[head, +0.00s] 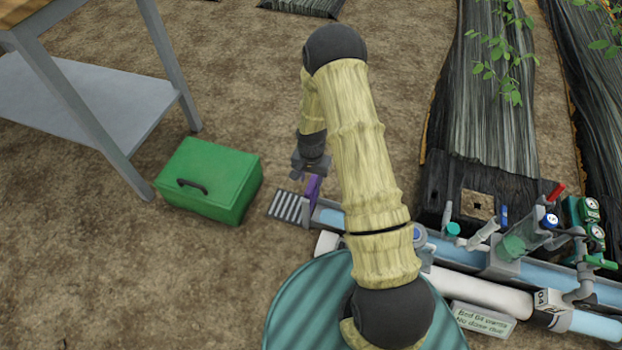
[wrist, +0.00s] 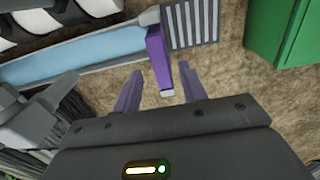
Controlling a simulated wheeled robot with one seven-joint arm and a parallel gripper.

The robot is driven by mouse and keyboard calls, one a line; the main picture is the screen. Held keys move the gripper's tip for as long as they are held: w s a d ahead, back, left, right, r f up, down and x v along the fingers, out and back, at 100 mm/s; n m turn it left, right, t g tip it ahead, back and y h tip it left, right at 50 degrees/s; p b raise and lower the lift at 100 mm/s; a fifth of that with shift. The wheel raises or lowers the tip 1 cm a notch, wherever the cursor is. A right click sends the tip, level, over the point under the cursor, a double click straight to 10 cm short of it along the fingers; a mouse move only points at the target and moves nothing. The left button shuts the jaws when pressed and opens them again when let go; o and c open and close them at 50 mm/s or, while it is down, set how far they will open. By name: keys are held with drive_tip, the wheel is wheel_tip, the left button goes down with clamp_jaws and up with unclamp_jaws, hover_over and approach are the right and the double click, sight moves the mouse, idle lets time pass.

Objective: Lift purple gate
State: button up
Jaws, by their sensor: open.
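The purple gate (wrist: 157,55) stands at the end of a water channel (wrist: 85,62), against a grey slatted grate (wrist: 195,24) in the wrist view. The gate's near end lies between the fingertips in the picture. I cannot tell whether they touch it.
A green box (head: 208,180) with a handle sits on the soil left of the channel. A grey table (head: 95,100) stands behind it. Pipes, valves and gauges (head: 590,210) crowd the right. A teal round tank (head: 310,305) is in front. Bare soil lies left.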

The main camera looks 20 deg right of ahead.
wheel_tip(320, 180, up, 15)
drive_tip(key=p, duration=0.6)
drive_tip(key=shift+f, duration=0.15)
drive_tip(key=s+r+n+t+p, duration=0.1)
drive_tip(key=s+r+n+p, duration=0.15)
drive_tip(key=s+r, duration=0.55)
drive_tip(key=s+r+n+t+p, duration=0.1)
drive_tip(key=s+r+n+p, duration=0.15)
drive_tip(key=r, duration=0.85)
drive_tip(key=s+r+n+t+p, duration=0.1)
drive_tip(key=s+r+n+p, duration=0.15)
drive_tip(key=s+r, duration=0.6)
wheel_tip(320, 180, up, 39)
drive_tip(key=w+p, duration=0.1)
drive_tip(key=p, duration=3.7)
drive_tip(key=shift+w+a+m+p, duration=0.15)
drive_tip(key=shift+w+m+p, duration=0.15)
drive_tip(key=shift+w+m, duration=0.1)
drive_tip(key=shift+f, duration=0.1)
